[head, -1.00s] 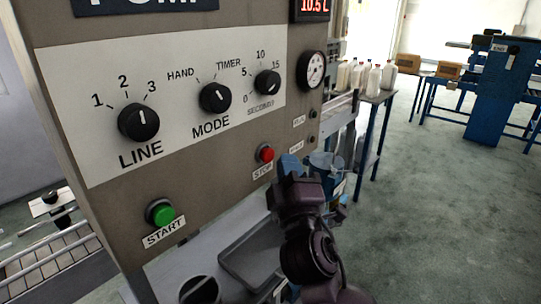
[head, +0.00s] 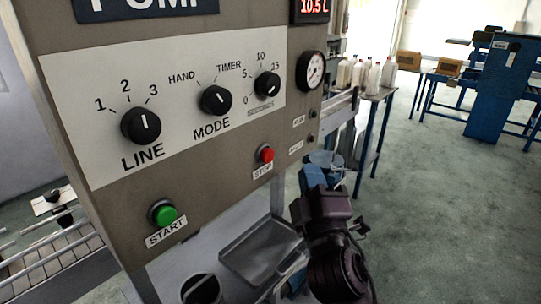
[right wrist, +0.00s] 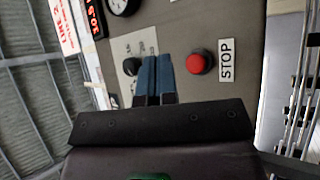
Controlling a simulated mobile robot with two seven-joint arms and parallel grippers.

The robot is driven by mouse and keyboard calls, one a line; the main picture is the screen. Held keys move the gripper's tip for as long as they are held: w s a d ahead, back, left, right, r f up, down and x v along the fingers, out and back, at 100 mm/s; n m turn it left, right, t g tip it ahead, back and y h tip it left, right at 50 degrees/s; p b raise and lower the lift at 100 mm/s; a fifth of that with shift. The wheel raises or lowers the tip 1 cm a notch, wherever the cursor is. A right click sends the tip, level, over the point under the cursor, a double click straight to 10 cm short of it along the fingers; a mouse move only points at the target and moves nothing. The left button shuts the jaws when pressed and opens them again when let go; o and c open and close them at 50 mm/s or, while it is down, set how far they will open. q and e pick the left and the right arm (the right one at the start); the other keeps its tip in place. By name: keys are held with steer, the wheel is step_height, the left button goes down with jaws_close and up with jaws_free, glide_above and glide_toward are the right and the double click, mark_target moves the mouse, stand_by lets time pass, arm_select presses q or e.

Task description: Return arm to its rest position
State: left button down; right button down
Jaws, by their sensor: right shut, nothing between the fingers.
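My right gripper (head: 312,176) has blue fingers and a dark arm. In the head view it is right of and below the red STOP button (head: 266,154), apart from the panel. In the right wrist view the blue fingers (right wrist: 154,76) are pressed together and empty, with the STOP button (right wrist: 199,63) just to their right. The pump panel (head: 228,170) carries a LINE knob (head: 141,125), a MODE knob (head: 214,100), a seconds knob (head: 267,85) and a green START button (head: 162,213). My left gripper is not in view.
A grey tray (head: 262,247) lies below the panel, left of my right arm. Several white bottles (head: 372,75) stand on a bench behind. A blue cabinet (head: 494,85) and tables with boxes (head: 447,68) are at the back right. The floor (head: 440,210) on the right is clear.

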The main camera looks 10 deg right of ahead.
stand_by(0.5)
step_height(320, 180, down, 18)
steer(key=d+m+g+y, duration=0.25)
steer(key=m+g, duration=0.25)
steer(key=m, duration=0.3)
steer(key=s+d+f+m+g+h, duration=0.1)
steer(key=s+d+f+m+g, duration=0.1)
steer(key=s+f, duration=0.6)
steer(key=s+d+f+m+g+h, duration=0.1)
steer(key=s+d+f+m+g, duration=0.2)
steer(key=s+d+f, duration=0.4)
step_height(320, 180, down, 6)
steer(key=shift+s+d+g, duration=0.15)
steer(key=shift+s+g, duration=0.4)
steer(key=shift+g, duration=0.05)
